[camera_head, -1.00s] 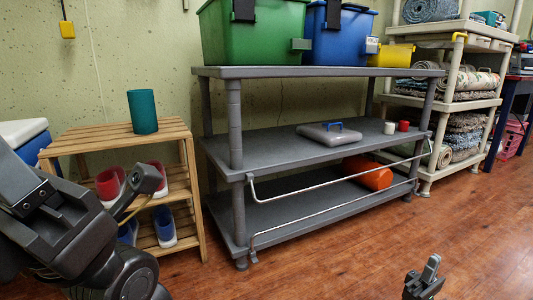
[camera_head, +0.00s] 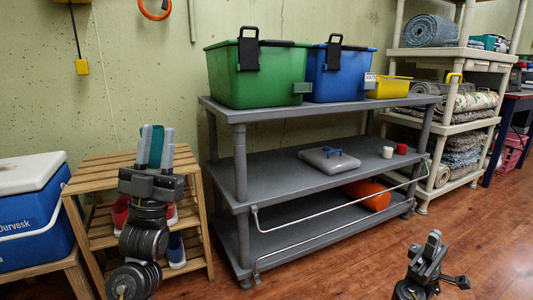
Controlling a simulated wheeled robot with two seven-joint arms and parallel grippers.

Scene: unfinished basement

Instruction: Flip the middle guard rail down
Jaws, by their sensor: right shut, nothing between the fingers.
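The grey shelf unit (camera_head: 300,166) has a thin metal guard rail (camera_head: 335,211) along the front of its middle shelf. This rail's bar runs below the middle shelf's front edge, in front of the gap above the bottom shelf. A second, lower rail (camera_head: 335,230) runs along the bottom shelf's front. My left gripper (camera_head: 157,137) points up, open, left of the unit and in front of a teal cup (camera_head: 156,150), which shows between its fingers. My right gripper (camera_head: 434,243) is shut and empty, right of the unit's front, apart from both rails.
Green (camera_head: 258,75) and blue (camera_head: 338,75) bins stand on top. The middle shelf holds a grey case (camera_head: 329,160) and two small cups. An orange object (camera_head: 368,194) lies below. A wooden rack (camera_head: 95,182) and cooler (camera_head: 32,210) stand left. Floor at right is clear.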

